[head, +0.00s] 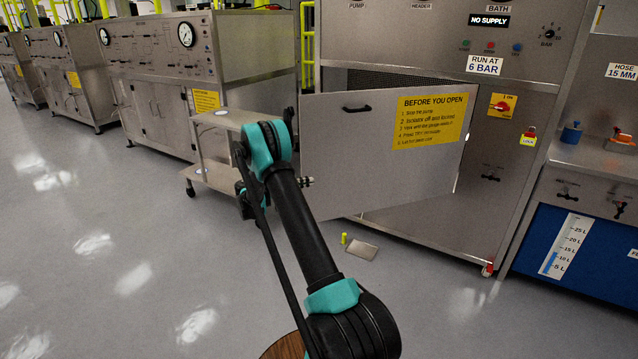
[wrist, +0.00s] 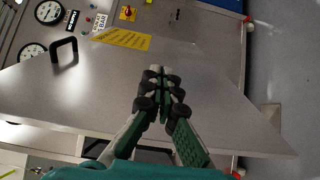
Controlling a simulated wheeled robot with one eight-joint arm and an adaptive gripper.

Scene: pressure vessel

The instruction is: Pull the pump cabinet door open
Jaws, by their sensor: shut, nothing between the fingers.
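The pump cabinet door (head: 350,150) is a grey metal panel with a yellow "BEFORE YOU OPEN" sign (head: 430,120). It stands swung out from the cabinet, with a dark gap showing above its top edge. Its black handle (head: 357,108) is near the upper left of the panel. In the wrist view the door (wrist: 110,80) fills the middle and the handle (wrist: 64,50) is at upper left. My gripper (wrist: 160,78) is shut and empty in front of the door face, apart from the handle. In the head view its fingertips (head: 308,182) show just past my arm at the door's left side.
A grey trolley (head: 215,170) stands left of the door. A small yellow-green object (head: 344,239) and a flat plate (head: 362,250) lie on the floor below it. A blue tank unit (head: 590,245) is at right. The floor at left is clear.

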